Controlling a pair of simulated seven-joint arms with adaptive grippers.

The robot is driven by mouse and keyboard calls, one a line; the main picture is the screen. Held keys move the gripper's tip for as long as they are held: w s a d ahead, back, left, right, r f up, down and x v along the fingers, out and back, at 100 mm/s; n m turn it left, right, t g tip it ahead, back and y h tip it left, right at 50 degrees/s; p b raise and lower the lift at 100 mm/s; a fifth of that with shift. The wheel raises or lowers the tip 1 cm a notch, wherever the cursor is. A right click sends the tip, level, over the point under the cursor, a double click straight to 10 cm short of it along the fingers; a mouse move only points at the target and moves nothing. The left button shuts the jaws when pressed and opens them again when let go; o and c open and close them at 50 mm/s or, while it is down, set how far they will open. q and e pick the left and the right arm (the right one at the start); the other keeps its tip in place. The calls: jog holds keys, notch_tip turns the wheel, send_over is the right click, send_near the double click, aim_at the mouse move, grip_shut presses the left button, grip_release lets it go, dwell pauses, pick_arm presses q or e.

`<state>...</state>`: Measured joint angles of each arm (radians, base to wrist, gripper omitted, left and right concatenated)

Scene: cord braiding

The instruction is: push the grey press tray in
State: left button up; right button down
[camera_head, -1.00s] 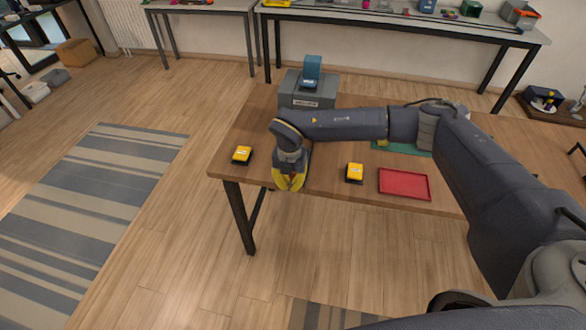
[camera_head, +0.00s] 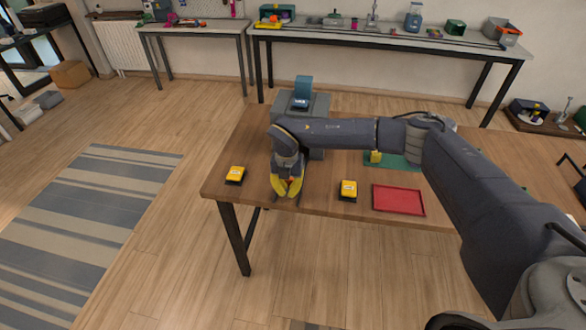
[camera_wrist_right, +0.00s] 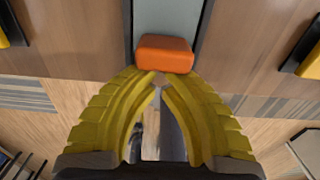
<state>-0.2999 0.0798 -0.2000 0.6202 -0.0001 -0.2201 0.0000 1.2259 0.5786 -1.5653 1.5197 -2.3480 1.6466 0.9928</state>
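The grey press (camera_head: 318,108) with a blue upper part (camera_head: 302,88) stands at the back left of the wooden table, partly hidden by my right arm. In the right wrist view, the grey tray (camera_wrist_right: 172,18) runs up from an orange block (camera_wrist_right: 164,54) at its near end. My right gripper (camera_head: 287,195) points down near the table's front edge, in front of the press. In the wrist view its yellow fingertips (camera_wrist_right: 160,80) come together right at the near face of the orange block, not around it. I cannot tell whether they touch. My left gripper is out of view.
A yellow box on a dark base (camera_head: 235,174) stands to the left and a similar one (camera_head: 348,190) to the right of the gripper. A red tray (camera_head: 398,200) and a green mat (camera_head: 398,161) lie further right. Table space around the gripper is clear.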

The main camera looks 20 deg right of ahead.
jog(key=shift+w+d, duration=0.7)
jog(key=shift+w, duration=0.5)
jog(key=shift+w+d, duration=0.65)
jog(key=shift+w, duration=0.6)
jog(key=shift+w+d, duration=0.7)
jog(key=shift+w, duration=0.5)
jog(key=shift+w+d+r, duration=0.15)
jog(key=shift+w+d, duration=0.05)
jog(key=shift+s+a, duration=0.3)
jog(key=shift+s, duration=0.2)
jog(key=shift+r, duration=0.1)
jog(key=shift+s+a+r, duration=0.1)
jog(key=shift+r, duration=3.15)
